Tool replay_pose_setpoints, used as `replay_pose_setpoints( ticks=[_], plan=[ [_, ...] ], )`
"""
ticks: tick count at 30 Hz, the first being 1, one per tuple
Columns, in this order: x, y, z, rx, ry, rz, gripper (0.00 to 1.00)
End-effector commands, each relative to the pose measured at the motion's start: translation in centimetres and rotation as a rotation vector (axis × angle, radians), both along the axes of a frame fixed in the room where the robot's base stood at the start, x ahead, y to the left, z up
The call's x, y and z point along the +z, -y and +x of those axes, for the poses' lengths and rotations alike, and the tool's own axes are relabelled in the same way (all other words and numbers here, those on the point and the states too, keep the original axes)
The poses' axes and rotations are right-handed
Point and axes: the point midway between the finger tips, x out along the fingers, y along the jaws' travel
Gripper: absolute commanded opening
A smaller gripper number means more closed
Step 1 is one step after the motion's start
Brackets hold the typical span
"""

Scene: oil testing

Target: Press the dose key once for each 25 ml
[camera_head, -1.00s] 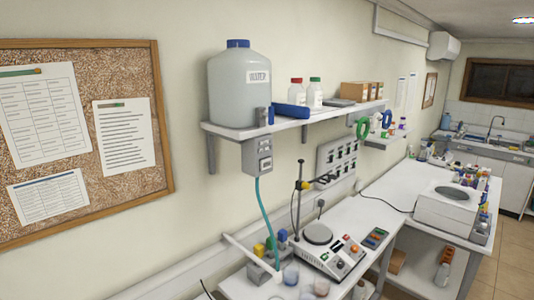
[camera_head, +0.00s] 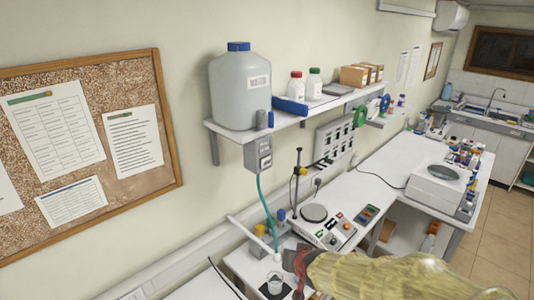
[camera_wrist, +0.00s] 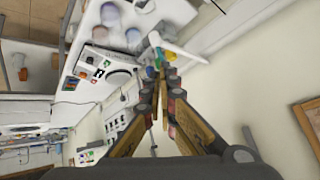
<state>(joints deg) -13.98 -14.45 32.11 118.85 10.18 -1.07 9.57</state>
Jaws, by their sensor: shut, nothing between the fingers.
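A grey dispenser box (camera_head: 258,153) with small panels on its front hangs under the wall shelf, below a large water container (camera_head: 240,88). The keys on the box are too small to read. A teal hose (camera_head: 265,212) runs down from it towards the bench. A glass beaker (camera_head: 274,283) stands on a dark pad at the front of the bench. My gripper (camera_head: 291,260) is low over the bench, right of the beaker and well below the box. In the wrist view my gripper (camera_wrist: 161,75) has its fingers together with nothing between them.
A white instrument with a round plate (camera_head: 326,228) and a stand (camera_head: 298,180) are behind my arm. Coloured-capped bottles (camera_head: 296,87) stand on the shelf (camera_head: 236,130). A white pipe (camera_head: 250,234) slants beside the hose.

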Motion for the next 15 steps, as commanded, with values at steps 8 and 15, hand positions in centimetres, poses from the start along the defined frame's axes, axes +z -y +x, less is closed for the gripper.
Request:
replay_pose_setpoints(
  ticks=[8, 15],
  plan=[
    [4.2, -1.0, 7.4, -0.117, 0.265, 0.117, 0.0],
    [10.0, 0.1, 12.0, -0.226, 0.545, 0.236, 0.0]
  ],
)
